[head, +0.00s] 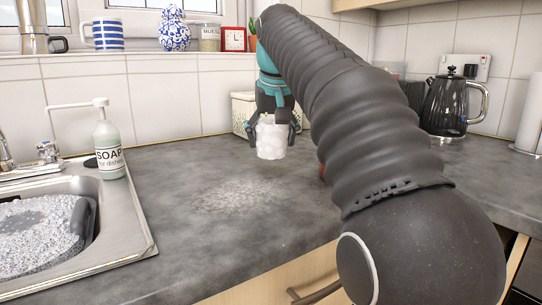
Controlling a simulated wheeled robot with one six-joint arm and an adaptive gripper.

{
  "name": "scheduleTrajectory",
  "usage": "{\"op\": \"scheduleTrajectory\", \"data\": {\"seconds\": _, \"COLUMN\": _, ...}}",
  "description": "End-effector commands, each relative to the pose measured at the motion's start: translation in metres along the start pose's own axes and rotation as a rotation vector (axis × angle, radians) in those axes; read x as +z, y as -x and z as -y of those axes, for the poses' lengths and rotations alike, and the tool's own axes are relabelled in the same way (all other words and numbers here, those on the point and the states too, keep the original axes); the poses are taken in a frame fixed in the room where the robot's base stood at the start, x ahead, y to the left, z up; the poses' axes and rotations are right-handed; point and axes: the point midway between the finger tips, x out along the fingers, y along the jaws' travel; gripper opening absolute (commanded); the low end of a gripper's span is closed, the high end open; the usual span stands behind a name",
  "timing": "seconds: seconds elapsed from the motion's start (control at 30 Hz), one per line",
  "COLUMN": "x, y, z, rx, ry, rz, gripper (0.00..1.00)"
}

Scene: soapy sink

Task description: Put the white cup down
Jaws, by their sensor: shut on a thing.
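The white cup (271,141) is in the head view, near the middle, over the back part of the grey worktop (170,200). My gripper (272,118) points down from above, with its dark fingers on both sides of the cup's upper part. It is shut on the cup. The cup looks upright. I cannot tell for sure whether its base touches the worktop. A handle does not show. My own arm hides part of the worktop to the right of the cup.
A pale box (243,108) stands close behind the cup. A soap bottle (110,145) stands beside the foamy sink (130,232) on the left. A dark kettle (448,105) stands at the back right. A foamy patch (235,193) lies on the otherwise clear worktop in front.

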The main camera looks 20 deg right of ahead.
Motion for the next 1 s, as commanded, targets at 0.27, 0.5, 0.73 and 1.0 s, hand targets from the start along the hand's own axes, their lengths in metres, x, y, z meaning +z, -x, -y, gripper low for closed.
{"op": "scheduleTrajectory", "data": {"seconds": 0.27, "x": 0.014, "y": -0.033, "z": -0.001, "rx": 0.000, "ry": 0.000, "rz": 0.001, "gripper": 0.10}}
{"op": "scheduleTrajectory", "data": {"seconds": 0.5, "x": 0.014, "y": -0.035, "z": -0.001, "rx": 0.000, "ry": 0.000, "rz": 0.000, "gripper": 0.10}}
{"op": "scheduleTrajectory", "data": {"seconds": 0.73, "x": 0.015, "y": -0.037, "z": -0.001, "rx": 0.000, "ry": 0.000, "rz": 0.001, "gripper": 0.84}}
{"op": "scheduleTrajectory", "data": {"seconds": 1.0, "x": 0.015, "y": -0.037, "z": -0.001, "rx": 0.000, "ry": 0.000, "rz": 0.001, "gripper": 1.00}}
